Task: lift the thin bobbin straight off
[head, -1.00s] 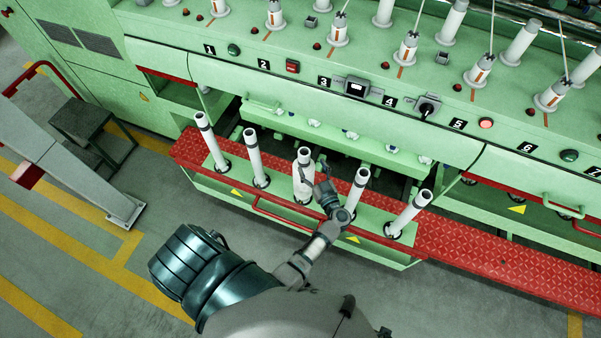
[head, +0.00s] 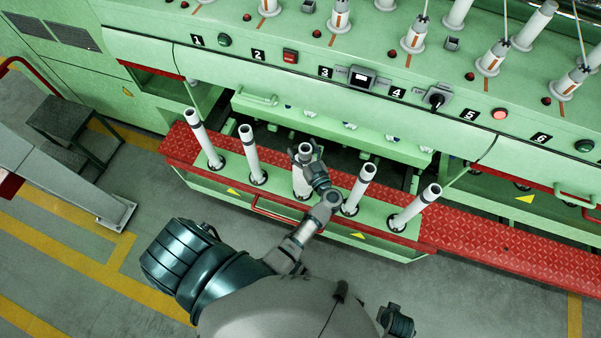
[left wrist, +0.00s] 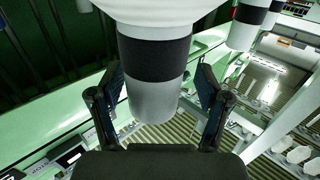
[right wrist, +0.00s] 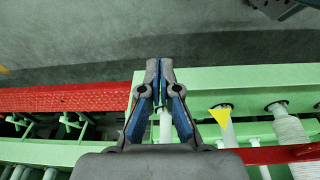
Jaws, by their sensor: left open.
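Several white bobbins with dark bands near their tips stand in a row on a green-topped carriage (head: 232,165). The middle bobbin (head: 299,182) is partly hidden by my left gripper (head: 307,156), which is at its upper part. In the left wrist view, my left gripper (left wrist: 158,88) is open, with one finger on each side of the bobbin's grey tip (left wrist: 155,98). A dark band and a wider white body show beyond it. Finger contact is not clear. My right gripper (right wrist: 160,64) has its fingertips together, with no bobbin held; a white bobbin (right wrist: 165,124) shows beyond between its fingers.
Neighbouring bobbins stand close on both sides, at the left (head: 252,155) and right (head: 359,189). The green machine (head: 330,55) rises behind, and a red step (head: 500,245) runs right. Grey floor lies open in front.

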